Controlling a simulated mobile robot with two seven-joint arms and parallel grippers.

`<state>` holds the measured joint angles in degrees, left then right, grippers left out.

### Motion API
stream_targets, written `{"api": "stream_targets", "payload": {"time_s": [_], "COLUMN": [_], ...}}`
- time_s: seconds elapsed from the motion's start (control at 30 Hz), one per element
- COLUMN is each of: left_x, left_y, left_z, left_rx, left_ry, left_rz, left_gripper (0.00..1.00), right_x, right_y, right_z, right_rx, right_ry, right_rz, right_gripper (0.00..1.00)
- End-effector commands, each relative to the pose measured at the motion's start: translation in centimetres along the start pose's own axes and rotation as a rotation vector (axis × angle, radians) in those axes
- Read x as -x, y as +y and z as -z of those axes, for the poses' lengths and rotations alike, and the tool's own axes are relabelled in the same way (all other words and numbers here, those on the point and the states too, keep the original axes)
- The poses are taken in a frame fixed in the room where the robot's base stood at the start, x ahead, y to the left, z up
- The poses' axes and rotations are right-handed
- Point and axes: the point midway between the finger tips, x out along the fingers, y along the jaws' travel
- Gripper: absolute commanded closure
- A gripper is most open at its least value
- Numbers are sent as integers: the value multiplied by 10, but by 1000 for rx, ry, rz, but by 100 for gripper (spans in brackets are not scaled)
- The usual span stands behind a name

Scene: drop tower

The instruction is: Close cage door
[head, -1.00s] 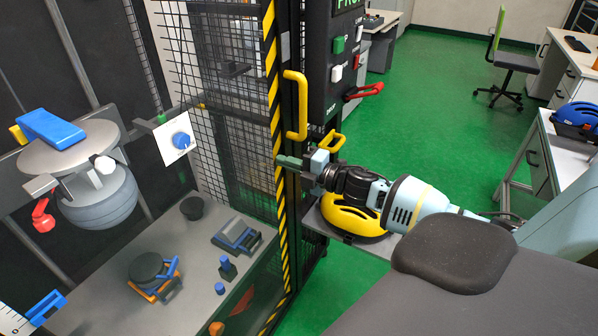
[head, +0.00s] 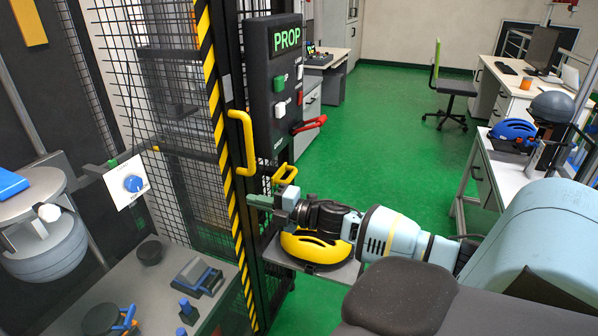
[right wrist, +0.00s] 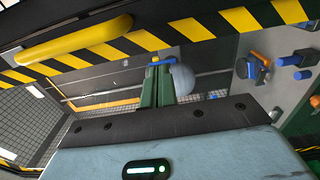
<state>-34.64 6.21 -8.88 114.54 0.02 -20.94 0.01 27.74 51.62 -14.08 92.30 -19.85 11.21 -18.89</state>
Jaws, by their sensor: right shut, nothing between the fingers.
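The cage door is a dark mesh panel with a yellow-and-black striped edge (head: 222,150). Its yellow handle (head: 243,140) stands upright beside the stripes. The striped edge seems close to the dark frame post, but I cannot tell whether a gap is left. My right gripper (head: 258,201) is shut and empty, just below and right of the handle's lower end. In the right wrist view its green fingers (right wrist: 155,86) lie together, pointing at the striped edge (right wrist: 150,45), with the handle (right wrist: 75,39) to the upper left. Contact with the door is unclear. My left gripper is out of view.
A dark control box (head: 276,85) with a lit PROP sign and a red lever (head: 309,124) stands right of the door. A yellow-and-black object (head: 312,248) sits on a small shelf under my right arm. Green floor (head: 385,120) is open behind.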

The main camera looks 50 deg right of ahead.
Motion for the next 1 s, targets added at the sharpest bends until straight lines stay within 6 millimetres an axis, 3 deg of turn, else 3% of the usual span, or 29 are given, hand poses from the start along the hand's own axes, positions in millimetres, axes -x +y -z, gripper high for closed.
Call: {"api": "stream_targets", "payload": {"time_s": [0.1,0.37,0.6,1.0], "left_x": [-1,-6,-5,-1], "left_y": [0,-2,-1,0], "left_z": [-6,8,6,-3], "left_rx": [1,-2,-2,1], "left_ry": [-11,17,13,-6], "left_rz": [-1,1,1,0], "left_gripper": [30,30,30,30], "right_x": [17,50,75,89], "right_y": [-3,-4,-3,-2], "right_z": [2,2,4,4], "right_rx": [0,-1,0,1], "right_ry": [3,2,3,4], "right_rz": [7,8,7,4], "right_gripper": [100,100,100,100]}}
